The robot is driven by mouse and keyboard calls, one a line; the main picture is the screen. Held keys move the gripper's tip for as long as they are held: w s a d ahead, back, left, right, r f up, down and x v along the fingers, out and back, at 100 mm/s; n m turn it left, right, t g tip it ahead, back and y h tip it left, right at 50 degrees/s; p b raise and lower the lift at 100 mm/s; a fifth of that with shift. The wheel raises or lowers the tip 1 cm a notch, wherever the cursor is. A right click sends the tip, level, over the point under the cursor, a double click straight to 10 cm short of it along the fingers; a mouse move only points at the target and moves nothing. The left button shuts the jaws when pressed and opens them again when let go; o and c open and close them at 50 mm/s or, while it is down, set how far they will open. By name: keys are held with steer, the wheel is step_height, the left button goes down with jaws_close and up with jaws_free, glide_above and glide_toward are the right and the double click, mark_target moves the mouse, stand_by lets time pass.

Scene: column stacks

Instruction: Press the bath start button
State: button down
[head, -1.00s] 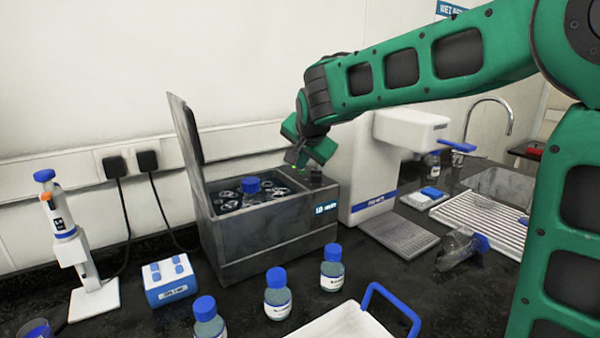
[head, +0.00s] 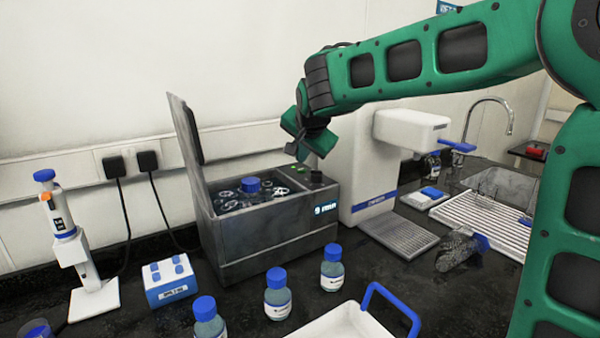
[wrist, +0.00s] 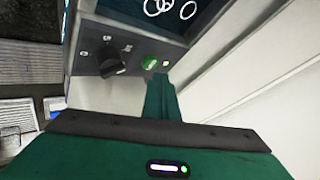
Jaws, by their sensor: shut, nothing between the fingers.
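The bath (head: 265,243) is a dark grey metal box with its lid (head: 187,135) standing open. A blue-capped bottle (head: 250,187) and several white rings are inside it. The green start button (wrist: 149,62) sits on the bath's top panel in the wrist view, between a black knob (wrist: 112,62) and a small white light (wrist: 166,63). My gripper (head: 300,153) is shut and empty above this panel. In the wrist view its green fingers (wrist: 160,80) point toward the panel, close to the button. I cannot tell whether they touch it.
A white machine (head: 372,165) stands just right of the bath. Blue-capped bottles (head: 278,297) and a white tray (head: 345,320) with a blue handle stand in front. A blue-and-white rack (head: 170,283) and a pipette stand (head: 75,260) are at left.

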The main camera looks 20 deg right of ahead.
mark_target(302, 172)
steer(key=shift+r, duration=2.5)
